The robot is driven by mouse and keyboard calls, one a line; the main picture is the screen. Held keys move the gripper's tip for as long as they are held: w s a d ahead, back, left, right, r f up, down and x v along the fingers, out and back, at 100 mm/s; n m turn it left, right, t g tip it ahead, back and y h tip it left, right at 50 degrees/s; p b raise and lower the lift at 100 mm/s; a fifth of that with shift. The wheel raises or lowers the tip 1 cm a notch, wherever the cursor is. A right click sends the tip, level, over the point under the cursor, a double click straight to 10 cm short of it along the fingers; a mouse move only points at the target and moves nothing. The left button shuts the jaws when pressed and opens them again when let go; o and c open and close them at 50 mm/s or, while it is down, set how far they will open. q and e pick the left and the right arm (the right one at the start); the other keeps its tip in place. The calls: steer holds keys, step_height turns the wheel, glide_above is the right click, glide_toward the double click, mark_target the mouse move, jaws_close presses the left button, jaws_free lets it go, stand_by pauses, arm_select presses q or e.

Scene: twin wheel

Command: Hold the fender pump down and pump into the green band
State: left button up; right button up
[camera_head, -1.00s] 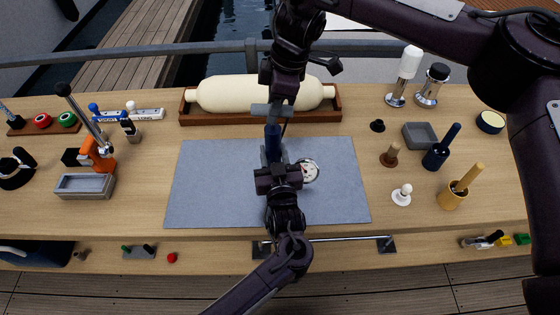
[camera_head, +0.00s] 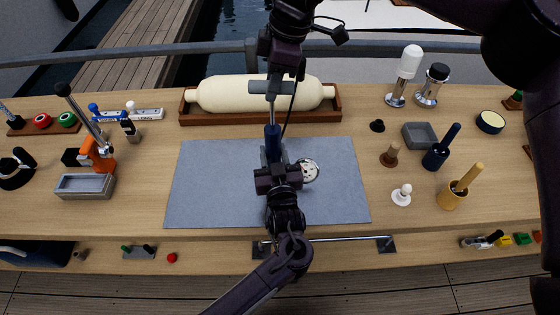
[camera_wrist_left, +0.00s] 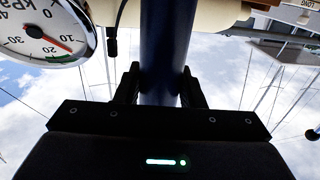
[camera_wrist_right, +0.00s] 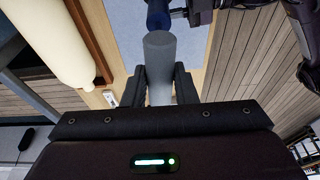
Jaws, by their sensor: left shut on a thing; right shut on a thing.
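The fender pump (camera_head: 272,142) stands upright on the grey mat (camera_head: 205,180), with a blue barrel and grey T-handle (camera_head: 262,88). My left gripper (camera_head: 276,168) is shut around the blue barrel, also seen in the left wrist view (camera_wrist_left: 162,50). My right gripper (camera_head: 280,82) is shut on the handle above; its grey bar shows in the right wrist view (camera_wrist_right: 159,55). A length of thin rod shows between handle and barrel. The round gauge (camera_head: 309,170) is beside the barrel. In the left wrist view its red needle points lower right, close to a green band (camera_wrist_left: 60,58); I cannot read the exact value.
The cream fender (camera_head: 245,93) lies in a wooden cradle (camera_head: 190,112) behind the mat. A thin dark hose runs near the pump. The mat's left part is clear.

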arm_select(q)
steer(key=shift+f, duration=0.25)
arm_select(e)
glide_above(268, 128)
steer(key=d, duration=0.1)
steer(key=shift+d+f, duration=0.2)
steer(key=shift+f, duration=3.65)
arm_select(q)
steer(key=shift+a, duration=0.1)
arm_select(e)
steer(key=o, duration=1.9)
steer(key=shift+r, duration=0.1)
steer(key=shift+a+r+v, duration=0.1)
steer(key=shift+a+v, duration=0.15)
steer(key=shift+v, duration=0.85)
steer(key=shift+a+r+v, duration=0.1)
steer(key=shift+a+v, duration=0.2)
steer(key=shift+v, duration=0.85)
steer(key=shift+a+v, duration=0.25)
steer(key=shift+v, duration=0.85)
steer(key=v, duration=1.2)
steer(key=shift+s+r, duration=0.1)
